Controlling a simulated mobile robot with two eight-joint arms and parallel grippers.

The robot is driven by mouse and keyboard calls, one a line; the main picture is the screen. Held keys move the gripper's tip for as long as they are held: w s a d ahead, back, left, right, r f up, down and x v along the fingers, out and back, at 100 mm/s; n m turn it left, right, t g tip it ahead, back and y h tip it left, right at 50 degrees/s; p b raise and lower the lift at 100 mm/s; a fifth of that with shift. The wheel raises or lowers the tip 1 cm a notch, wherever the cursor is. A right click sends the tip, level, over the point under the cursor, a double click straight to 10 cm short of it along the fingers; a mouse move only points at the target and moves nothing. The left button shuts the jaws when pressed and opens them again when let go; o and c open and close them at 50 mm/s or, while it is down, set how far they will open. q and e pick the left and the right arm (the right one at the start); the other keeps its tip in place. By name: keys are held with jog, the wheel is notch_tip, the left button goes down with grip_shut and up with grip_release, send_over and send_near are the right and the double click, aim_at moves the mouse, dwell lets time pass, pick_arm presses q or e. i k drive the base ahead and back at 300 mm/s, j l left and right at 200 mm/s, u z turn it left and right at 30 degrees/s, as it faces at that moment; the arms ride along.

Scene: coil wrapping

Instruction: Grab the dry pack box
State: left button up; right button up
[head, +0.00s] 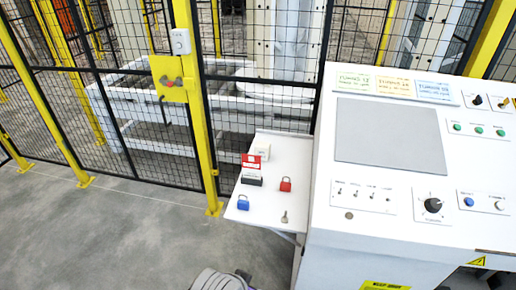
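A small white shelf (262,222) is fixed at the left side of the control console. Near its back stands a small plain white box (262,148). Just in front of it is a red and white box or card (251,165) with a dark base (251,181). The print is too small to read, so I cannot tell which of these is the dry pack box. Neither of my grippers can be made out, and nothing touches the boxes.
The shelf also holds a red padlock (286,184), a blue padlock (243,202) and a small key (284,217). The white console (400,200) stands at the right. A yellow post (196,100) and black mesh fence stand behind. Open grey floor (110,235) lies at the left.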

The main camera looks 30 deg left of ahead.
aim_at(263, 149)
jog(key=j+z, duration=0.15)
jog(key=j, duration=0.4)
jog(key=j+z, duration=0.15)
jog(key=j, duration=0.35)
jog(key=j+z, duration=0.2)
jog(key=j, duration=0.5)
jog(key=j+z, duration=0.25)
jog(key=j, duration=0.45)
jog(key=k+j+z, duration=0.2)
jog(key=j, duration=0.5)
jog(key=i+j+z, duration=0.15)
jog(key=j, duration=0.4)
jog(key=j+z, duration=0.15)
jog(key=j, duration=0.4)
jog(key=i+j, duration=0.2)
jog(key=i+j+z, duration=0.1)
jog(key=j, duration=0.35)
jog(key=i, duration=0.05)
